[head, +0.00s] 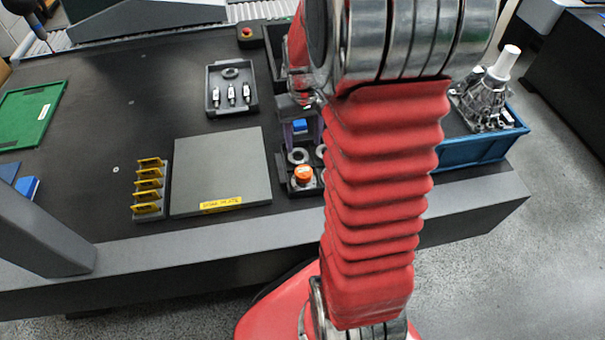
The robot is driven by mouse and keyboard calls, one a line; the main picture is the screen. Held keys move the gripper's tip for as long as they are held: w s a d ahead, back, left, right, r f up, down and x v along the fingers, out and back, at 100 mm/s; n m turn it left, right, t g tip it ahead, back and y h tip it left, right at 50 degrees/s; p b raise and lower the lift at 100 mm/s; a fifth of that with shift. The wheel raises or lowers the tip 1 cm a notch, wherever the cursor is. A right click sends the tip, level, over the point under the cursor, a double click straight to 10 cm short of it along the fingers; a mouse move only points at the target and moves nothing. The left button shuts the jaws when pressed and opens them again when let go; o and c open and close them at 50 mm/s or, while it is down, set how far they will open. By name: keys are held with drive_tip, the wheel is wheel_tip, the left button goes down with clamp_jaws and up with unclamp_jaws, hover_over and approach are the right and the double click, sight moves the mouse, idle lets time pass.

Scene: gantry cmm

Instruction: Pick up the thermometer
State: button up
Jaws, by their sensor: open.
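I cannot pick out the thermometer for certain in the head view. A dark tray (291,190) near the table's front edge holds metal rings and a round part with an orange top (303,173). My gripper (302,138) seems to point down over the back part of this tray, with its fingers apart. A small blue item (300,125) shows between or behind the fingers; I cannot tell which. My red arm hides the tray's right side and whatever lies behind it.
A grey plate (220,165) and a rack with yellow pieces (149,190) lie left of the tray. A small grey tray (251,105) holds a ring and slim parts. A blue crate (470,152) with a metal casting (482,100) stands right. The table's left middle is clear.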

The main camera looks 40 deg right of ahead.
hover_over(304, 171)
wheel_tip(304, 171, down, 8)
drive_tip(key=shift+w+f, duration=0.1)
idle(0.5)
drive_tip(key=shift+f, duration=2.55)
drive_tip(key=c, duration=0.9)
drive_tip(key=shift+c, duration=0.2)
drive_tip(key=shift+r, duration=0.1)
wheel_tip(304, 171, up, 10)
